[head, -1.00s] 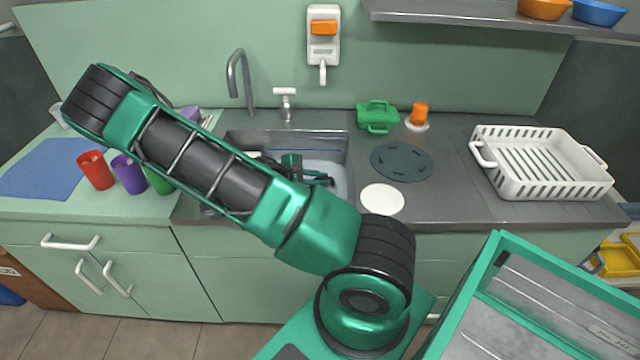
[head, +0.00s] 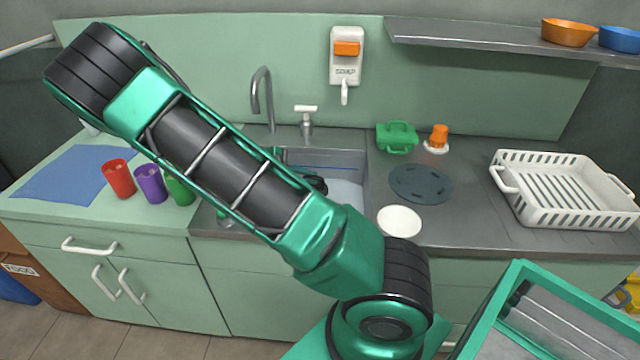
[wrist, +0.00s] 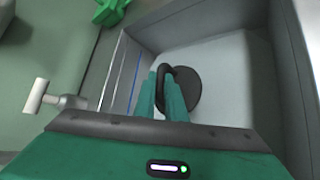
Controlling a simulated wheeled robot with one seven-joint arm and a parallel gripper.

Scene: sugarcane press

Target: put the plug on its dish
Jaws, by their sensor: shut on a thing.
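The plug (wrist: 187,88) is a dark round disc with a ring on top, seen in the wrist view over the pale sink floor. My gripper (wrist: 163,78) is shut on the plug, its two green fingers at the ring. I cannot tell whether the plug touches the sink floor. In the head view my arm hides the plug and most of my gripper. A white round dish (head: 400,220) lies empty on the counter, right of the sink and near the front edge.
The sink (head: 345,192) has walls around my gripper, with a tap (head: 306,120) behind. A dark round mat (head: 420,184), green caddy (head: 397,138), orange-topped item (head: 438,138) and white rack (head: 565,190) stand right. Red, purple and green cups (head: 119,178) stand left.

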